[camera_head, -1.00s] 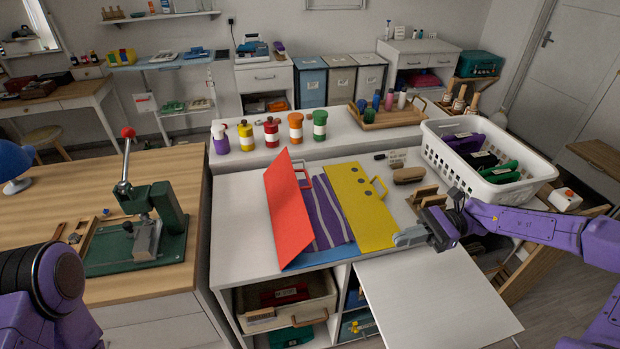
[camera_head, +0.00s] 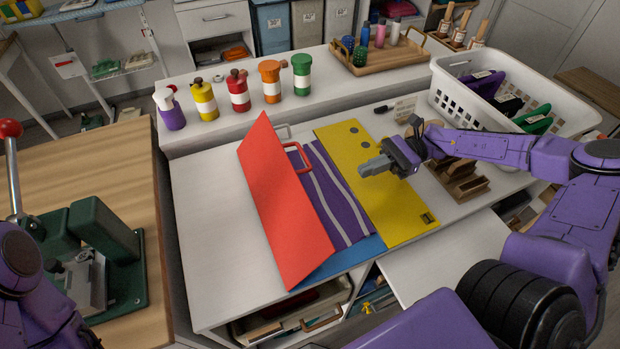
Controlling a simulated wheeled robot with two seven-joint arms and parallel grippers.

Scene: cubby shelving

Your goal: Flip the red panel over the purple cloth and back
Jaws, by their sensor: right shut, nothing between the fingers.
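The red panel (camera_head: 280,205) stands tilted up along the left side of the folding board, leaning over to the left. Its red handle (camera_head: 298,157) shows at its right edge. The purple cloth (camera_head: 334,198) with grey stripes lies flat on the blue middle part (camera_head: 345,260), just right of the red panel. The yellow panel (camera_head: 384,205) lies flat on the right. My right gripper (camera_head: 362,171) is shut and empty above the yellow panel, pointing left toward the cloth. It touches neither the red panel nor its handle, as far as I can see. My left gripper is out of view.
Several coloured bottles (camera_head: 238,92) stand on the raised back ledge, with a wooden tray (camera_head: 400,68) to their right. A white basket (camera_head: 450,100) and a wooden holder (camera_head: 458,182) are at the right. A green press (camera_head: 105,235) stands on the left table. White counter left of the red panel is clear.

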